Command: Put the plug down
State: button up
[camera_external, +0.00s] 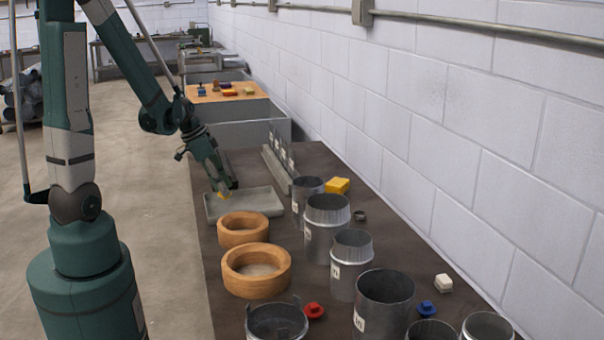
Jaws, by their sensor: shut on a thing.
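My gripper (227,187) is shut on a small yellow plug (222,196), which shows only partly beneath the fingers. The plug is at the left part of a shallow grey tray (256,203) on the dark bench. I cannot tell whether it touches the tray floor or hangs just above it. The rest of the tray looks empty.
Two wooden rings (242,228) stand in front of the tray. Several metal duct pieces (327,228) stand to the right and nearer. A red plug (314,310), blue plug (427,308), white block (443,282) and yellow block (337,186) lie among them. An upright metal rack (278,165) stands behind right.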

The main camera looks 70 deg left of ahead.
jog(key=shift+f+b, duration=0.45)
jog(key=shift+f, duration=1.65)
jog(key=shift+c, duration=0.2)
jog(key=shift+f, duration=0.1)
jog(key=o, duration=0.8)
jog(key=shift+c, duration=0.2)
jog(key=shift+r, duration=0.2)
jog(key=p+v, duration=0.2)
jog(key=v, duration=1)
